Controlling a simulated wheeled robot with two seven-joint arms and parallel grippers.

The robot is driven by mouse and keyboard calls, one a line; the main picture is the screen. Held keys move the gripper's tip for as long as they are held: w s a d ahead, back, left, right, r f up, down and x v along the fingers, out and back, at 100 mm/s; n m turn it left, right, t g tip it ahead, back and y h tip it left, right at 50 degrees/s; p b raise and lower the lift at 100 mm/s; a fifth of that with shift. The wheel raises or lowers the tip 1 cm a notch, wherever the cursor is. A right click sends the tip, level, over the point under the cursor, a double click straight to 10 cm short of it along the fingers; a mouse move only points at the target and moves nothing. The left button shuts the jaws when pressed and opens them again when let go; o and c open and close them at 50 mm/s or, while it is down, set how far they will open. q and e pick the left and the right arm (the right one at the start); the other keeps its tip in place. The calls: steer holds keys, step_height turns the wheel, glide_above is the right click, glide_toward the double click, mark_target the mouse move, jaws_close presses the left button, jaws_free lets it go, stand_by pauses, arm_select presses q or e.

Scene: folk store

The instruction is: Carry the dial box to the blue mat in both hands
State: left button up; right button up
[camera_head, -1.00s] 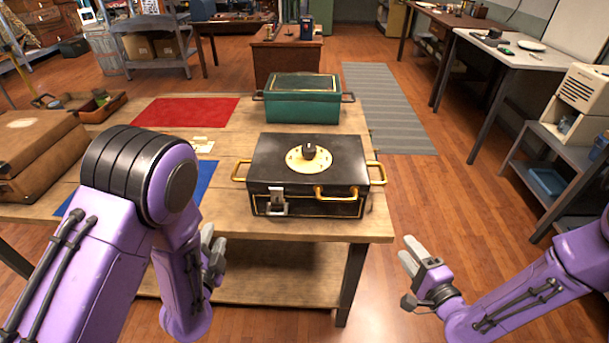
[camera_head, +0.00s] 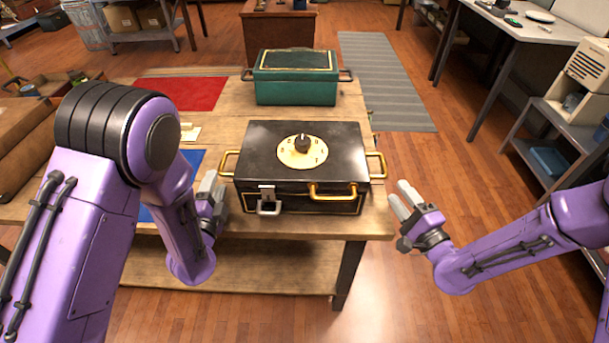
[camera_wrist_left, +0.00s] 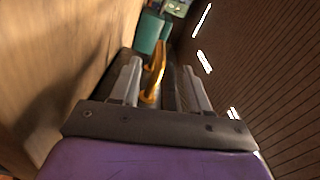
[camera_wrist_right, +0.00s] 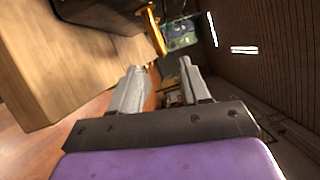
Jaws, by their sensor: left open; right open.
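The dial box (camera_head: 260,150) is black with gold trim, a cream dial on its lid and a gold handle at each end. It stands on the wooden table near its front right. My left gripper (camera_head: 215,195) is open just left of the box, and in the left wrist view the left gold handle (camera_wrist_left: 154,75) shows between its fingers. My right gripper (camera_head: 405,200) is open and empty, right of the right handle (camera_head: 376,164) and past the table edge. In the right wrist view that handle (camera_wrist_right: 152,30) lies beyond the fingertips. The blue mat (camera_head: 192,165) is mostly hidden behind my left arm.
A green box (camera_head: 296,87) stands behind the dial box. A red mat (camera_head: 185,92) lies at the back left. A brown case (camera_head: 25,140) is on the table's left. A small pale card (camera_head: 190,133) lies left of the dial box.

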mark_target(220, 169)
arm_select(q)
steer(key=w, duration=0.8)
steer(key=shift+a, duration=0.15)
arm_select(e)
steer(key=x, duration=0.7)
steer(key=shift+w+a, duration=0.1)
steer(key=shift+w, duration=0.3)
steer(key=shift+r, duration=0.1)
arm_select(q)
steer(key=shift+r, duration=0.1)
jaws_close()
arm_select(e)
jaws_close()
arm_select(q)
steer(key=shift+r, duration=0.1)
arm_select(e)
steer(key=shift+r, duration=0.1)
